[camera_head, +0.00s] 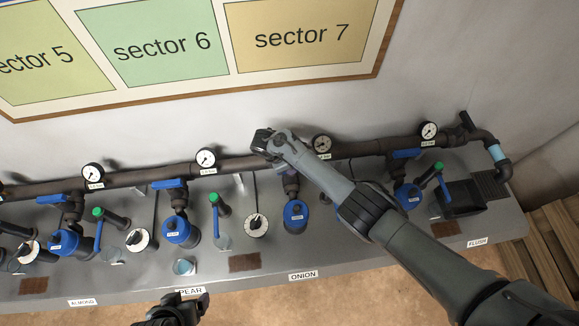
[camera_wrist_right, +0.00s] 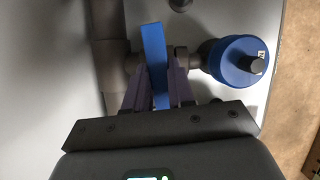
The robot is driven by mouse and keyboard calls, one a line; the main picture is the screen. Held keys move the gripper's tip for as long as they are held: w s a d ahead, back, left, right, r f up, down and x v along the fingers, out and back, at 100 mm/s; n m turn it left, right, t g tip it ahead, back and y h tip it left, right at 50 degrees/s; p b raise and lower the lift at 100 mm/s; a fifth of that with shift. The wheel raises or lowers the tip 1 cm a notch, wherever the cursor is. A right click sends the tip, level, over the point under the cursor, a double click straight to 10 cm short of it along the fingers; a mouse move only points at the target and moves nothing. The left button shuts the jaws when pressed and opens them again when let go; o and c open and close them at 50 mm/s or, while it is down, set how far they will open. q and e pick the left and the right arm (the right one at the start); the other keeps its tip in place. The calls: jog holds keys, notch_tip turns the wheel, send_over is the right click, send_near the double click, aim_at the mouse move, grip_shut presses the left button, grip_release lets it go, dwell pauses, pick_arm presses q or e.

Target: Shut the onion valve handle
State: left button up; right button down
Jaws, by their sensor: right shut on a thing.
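The onion valve handle is a blue lever (camera_wrist_right: 154,62) in the right wrist view. It stands between the purple fingers of my right gripper (camera_wrist_right: 158,92), which is shut on it. The lever lies crosswise to the short branch pipe and roughly parallel to the main pipe (camera_wrist_right: 106,50). In the head view my right gripper and arm hide the handle. The ONION label (camera_head: 303,275) is on the bench front, below a blue-capped filter (camera_head: 295,214). My left gripper (camera_head: 190,306) is at the bottom edge, partly cut off and away from the valves; its opening is unclear.
Similar blue levers sit on the pear branch (camera_head: 169,184) and flush branch (camera_head: 407,154). Gauges (camera_head: 206,159) line the main pipe. A dial (camera_head: 256,225) and a green-topped, blue-handled tap (camera_head: 214,206) stand left of the onion filter. A sector board (camera_head: 230,45) hangs above.

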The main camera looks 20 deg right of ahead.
jog(key=shift+f+m+g, duration=0.2)
jog(key=shift+m+g, duration=0.1)
jog(key=shift+m, duration=0.4)
jog(key=shift+b, duration=0.3)
jog(key=c, duration=1)
grip_release()
jog(key=shift+o, duration=0.2)
jog(key=shift+r, duration=0.1)
jog(key=shift+r, duration=0.15)
jog(key=shift+a+r, duration=0.15)
jog(key=shift+r, duration=0.05)
jog(key=p+v, duration=0.1)
jog(key=v, duration=0.7)
jog(key=shift+w+a+r, duration=0.1)
jog(key=shift+r, duration=0.25)
jog(key=shift+a+r, duration=0.2)
jog(key=shift+r, duration=0.45)
